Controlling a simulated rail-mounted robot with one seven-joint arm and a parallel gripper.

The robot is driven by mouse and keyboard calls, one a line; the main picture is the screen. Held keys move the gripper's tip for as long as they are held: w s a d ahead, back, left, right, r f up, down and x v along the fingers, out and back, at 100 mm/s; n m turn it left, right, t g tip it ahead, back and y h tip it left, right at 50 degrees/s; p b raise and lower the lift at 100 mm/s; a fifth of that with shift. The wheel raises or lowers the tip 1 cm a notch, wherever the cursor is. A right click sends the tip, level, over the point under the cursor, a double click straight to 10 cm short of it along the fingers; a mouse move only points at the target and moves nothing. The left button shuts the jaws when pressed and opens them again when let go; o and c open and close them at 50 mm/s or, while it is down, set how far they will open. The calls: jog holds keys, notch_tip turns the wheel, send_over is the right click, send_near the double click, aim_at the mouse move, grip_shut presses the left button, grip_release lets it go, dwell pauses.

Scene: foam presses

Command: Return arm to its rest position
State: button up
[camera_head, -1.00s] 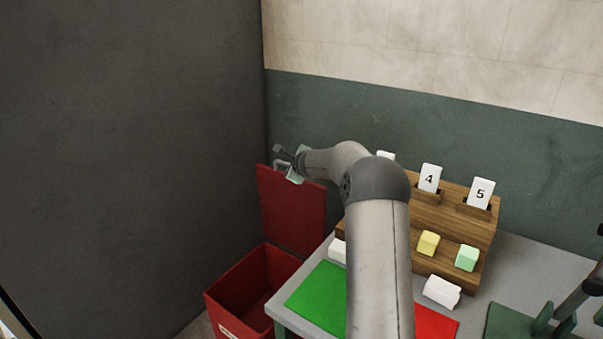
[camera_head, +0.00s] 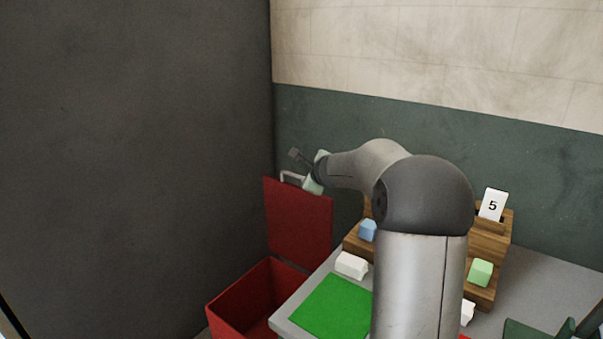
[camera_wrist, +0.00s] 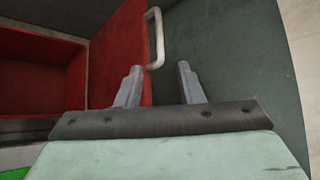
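My gripper (camera_head: 297,156) is at the end of my grey arm, which bends left over the table. It is beside and slightly above the handle of the raised red bin lid (camera_head: 298,225). In the wrist view my gripper (camera_wrist: 158,72) has its two fingers apart with nothing between them. The lid's pale handle (camera_wrist: 155,38) shows beyond the fingertips. I cannot tell whether a finger touches the lid. My arm's elbow hides part of the wooden rack (camera_head: 490,240).
The open red bin (camera_head: 235,305) stands left of the grey table (camera_head: 545,270). A green mat (camera_head: 330,306), a white block (camera_head: 351,265), a blue block (camera_head: 367,230) and a light green block (camera_head: 480,272) are near my arm. A dark wall (camera_head: 130,150) fills the left.

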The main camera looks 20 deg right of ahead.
jog(key=s+a+f+n+g+y, duration=0.2)
jog(key=s+a+n+g, duration=0.1)
jog(key=s+a+n, duration=0.55)
jog(key=s+a+f+n+g+y, duration=0.25)
jog(key=s+a+n, duration=0.35)
jog(key=s+a, duration=0.5)
jog(key=s+a+f+n+g+h, duration=0.1)
jog(key=s+n, duration=0.3)
jog(key=s, duration=0.4)
jog(key=s+a+f+n+g, duration=0.1)
jog(key=s+f+n+g, duration=0.2)
jog(key=s, duration=0.5)
jog(key=s+a+f+n+g+h, duration=0.1)
jog(key=s+f+n, duration=0.3)
jog(key=s, duration=0.4)
jog(key=shift+s+a+n+g+h, duration=0.3)
jog(key=shift+s+n+g+h, duration=0.05)
jog(key=shift+g, duration=0.3)
